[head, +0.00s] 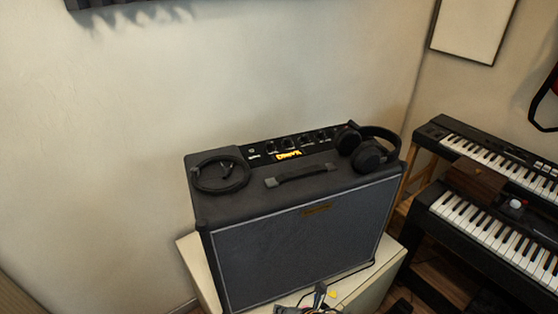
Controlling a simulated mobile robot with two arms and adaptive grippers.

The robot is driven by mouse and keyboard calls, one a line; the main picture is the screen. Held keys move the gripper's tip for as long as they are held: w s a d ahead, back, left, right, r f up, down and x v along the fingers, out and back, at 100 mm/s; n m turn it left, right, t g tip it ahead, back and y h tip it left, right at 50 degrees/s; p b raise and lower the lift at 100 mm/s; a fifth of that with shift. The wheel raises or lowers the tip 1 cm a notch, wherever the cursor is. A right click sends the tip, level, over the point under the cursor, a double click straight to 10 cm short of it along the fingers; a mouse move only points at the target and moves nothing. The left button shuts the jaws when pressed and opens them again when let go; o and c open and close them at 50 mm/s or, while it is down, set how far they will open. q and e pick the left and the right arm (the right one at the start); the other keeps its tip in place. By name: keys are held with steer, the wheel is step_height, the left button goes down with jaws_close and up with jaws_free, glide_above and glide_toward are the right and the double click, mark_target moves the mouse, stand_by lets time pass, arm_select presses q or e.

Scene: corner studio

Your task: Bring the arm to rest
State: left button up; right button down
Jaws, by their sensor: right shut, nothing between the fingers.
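My right gripper (318,298) shows only in part at the bottom edge of the head view, in front of the guitar amplifier (300,243). Its fingers are shut with nothing between them. Most of it and its arm are cut off by the frame. It appears low, by the front of the pale cabinet (196,262) under the amplifier; whether it touches anything cannot be told. My left gripper is not in view.
A coiled black cable (219,188) and black headphones (368,151) lie on the amplifier. Two keyboards (490,160) stand one above the other at the right. The wall behind is close; floor space is mostly hidden.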

steer(key=s+d+r+m+h, duration=0.2)
steer(key=s+r+m, duration=0.55)
steer(key=m, duration=0.85)
steer(key=s+d+r+m+g+h, duration=0.2)
steer(key=s+d+m, duration=0.5)
steer(key=d+m, duration=0.2)
steer(key=s+d+r+m+g+h, duration=0.1)
steer(key=s+d+r+m+h, duration=0.1)
steer(key=s+d+m, duration=0.55)
step_height(320, 180, down, 27)
steer(key=d+g, duration=0.1)
steer(key=g, duration=0.1)
steer(key=s+d+f, duration=0.3)
steer(key=s+f, duration=1.1)
steer(key=s, duration=0.1)
steer(key=shift+s+f+g, duration=0.15)
steer(key=shift+s+g, duration=0.15)
steer(key=shift+s, duration=0.05)
